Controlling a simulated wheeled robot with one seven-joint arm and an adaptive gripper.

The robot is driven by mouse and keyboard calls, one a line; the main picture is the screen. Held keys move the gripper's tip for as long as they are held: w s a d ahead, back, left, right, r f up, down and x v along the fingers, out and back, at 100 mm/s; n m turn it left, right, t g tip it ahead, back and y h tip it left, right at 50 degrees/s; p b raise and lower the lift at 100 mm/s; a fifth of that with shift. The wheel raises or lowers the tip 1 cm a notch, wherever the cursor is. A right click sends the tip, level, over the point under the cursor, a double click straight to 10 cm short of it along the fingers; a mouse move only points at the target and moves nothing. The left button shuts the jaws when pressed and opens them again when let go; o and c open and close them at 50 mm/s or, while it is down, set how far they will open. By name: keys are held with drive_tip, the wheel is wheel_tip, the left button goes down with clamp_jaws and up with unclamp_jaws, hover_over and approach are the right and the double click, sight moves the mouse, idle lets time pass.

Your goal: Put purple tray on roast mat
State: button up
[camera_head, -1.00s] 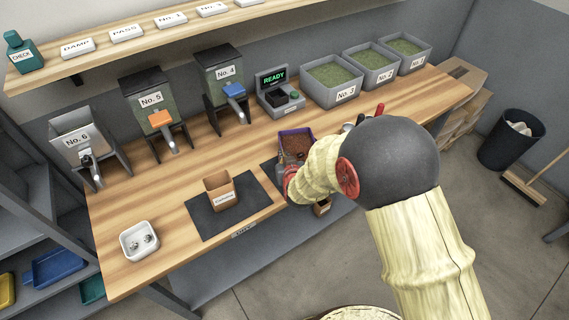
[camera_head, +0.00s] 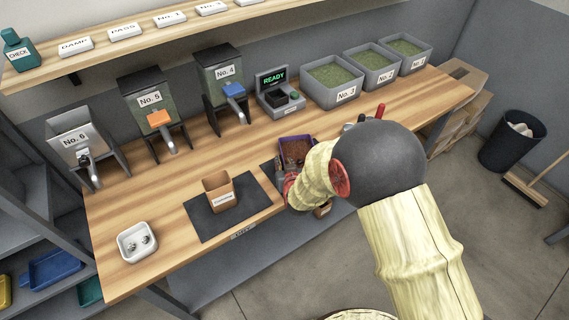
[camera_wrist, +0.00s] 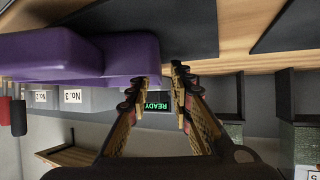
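The purple tray (camera_head: 296,139) with brown contents shows just left of my arm in the head view. It is at the dark mat (camera_head: 268,171) there, whose front part is hidden by my wrist. In the wrist view the purple tray (camera_wrist: 75,55) fills the upper left, with the dark mat (camera_wrist: 150,25) behind it. My gripper (camera_wrist: 159,80) has its fingers apart, with a narrow gap between the tray's end and the right finger. The left fingertip overlaps the tray's edge. Whether the tray rests on the mat is hard to tell.
A second dark mat (camera_head: 200,222) on the left holds a brown container (camera_head: 219,194). A white bowl (camera_head: 137,242) stands at the front left. The scale with a READY display (camera_head: 273,80) and bins of green beans (camera_head: 332,75) stand at the back. Bare wood lies between.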

drive_tip(key=shift+r, duration=0.2)
drive_tip(key=shift+s+r, duration=0.2)
drive_tip(key=shift+s, duration=0.05)
drive_tip(key=p+v, duration=0.3)
drive_tip(key=v, duration=0.8)
drive_tip(key=s+d+r+g, duration=0.2)
drive_tip(key=s+d+r, duration=0.15)
drive_tip(key=r, duration=0.45)
drive_tip(key=s+d+r+g, duration=0.1)
drive_tip(key=s+d+r, duration=0.2)
drive_tip(key=d+r, duration=0.35)
drive_tip(key=s+d+r+m+g+h, duration=0.1)
drive_tip(key=s+d+r, duration=0.3)
drive_tip(key=s, duration=0.5)
drive_tip(key=s+d+r+m+g+h, duration=0.1)
drive_tip(key=s+d+r, duration=0.3)
drive_tip(key=s, duration=0.6)
drive_tip(key=shift+r+g, duration=0.7)
drive_tip(key=shift+r, duration=0.1)
